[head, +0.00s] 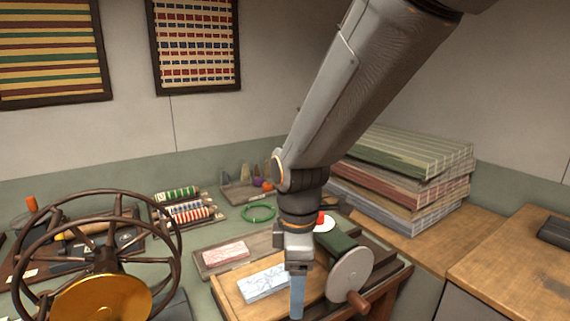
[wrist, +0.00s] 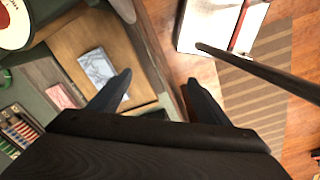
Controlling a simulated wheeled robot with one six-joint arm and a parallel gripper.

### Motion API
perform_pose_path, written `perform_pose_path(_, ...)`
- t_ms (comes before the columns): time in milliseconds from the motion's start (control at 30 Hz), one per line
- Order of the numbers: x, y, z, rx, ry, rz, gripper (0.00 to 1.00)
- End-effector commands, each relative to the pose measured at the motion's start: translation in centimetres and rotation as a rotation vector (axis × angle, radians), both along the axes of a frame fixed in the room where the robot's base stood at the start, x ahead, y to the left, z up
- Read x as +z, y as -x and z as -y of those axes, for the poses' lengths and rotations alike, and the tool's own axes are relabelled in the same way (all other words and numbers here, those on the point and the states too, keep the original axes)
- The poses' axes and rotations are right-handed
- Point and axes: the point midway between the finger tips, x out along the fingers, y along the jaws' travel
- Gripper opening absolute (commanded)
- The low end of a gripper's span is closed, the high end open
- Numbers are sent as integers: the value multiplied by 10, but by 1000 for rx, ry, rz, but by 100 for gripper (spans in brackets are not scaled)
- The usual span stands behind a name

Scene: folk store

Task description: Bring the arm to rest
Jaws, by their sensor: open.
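My gripper (head: 297,290) hangs from my arm at the front of the green work table, pointing down. In the wrist view my gripper (wrist: 160,95) shows two dark fingers spread wide apart with nothing between them. In the head view one finger hides part of the wooden tray below. A blue-and-white patterned block (head: 264,283) lies in that tray just left of the finger; it also shows in the wrist view (wrist: 98,66). I cannot tell whether the finger touches it.
A wheel with a brass hub (head: 98,300) stands at left front. A grey disc with a crank (head: 349,275) is close right of my gripper. A red patterned block (head: 225,252), spools (head: 185,212) and a green ring (head: 258,213) lie behind. Stacked cloth (head: 400,180) stands right.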

Motion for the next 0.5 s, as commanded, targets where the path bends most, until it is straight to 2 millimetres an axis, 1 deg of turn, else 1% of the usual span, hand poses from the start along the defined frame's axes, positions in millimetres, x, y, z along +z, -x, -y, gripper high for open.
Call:
perform_pose_path(33, -2, 0, 12, -79, -3, 3, 71)
perform_pose_path(167, -9, 1, 43, -338, -15, 12, 71)
perform_pose_path(267, -15, 4, 76, -612, -29, 22, 71)
perform_pose_path(300, -18, 7, 91, -737, -37, 27, 71)
perform_pose_path(400, -25, 15, 123, -1034, -58, 39, 71)
perform_pose_path(500, -30, 25, 148, -1281, -76, 49, 71)
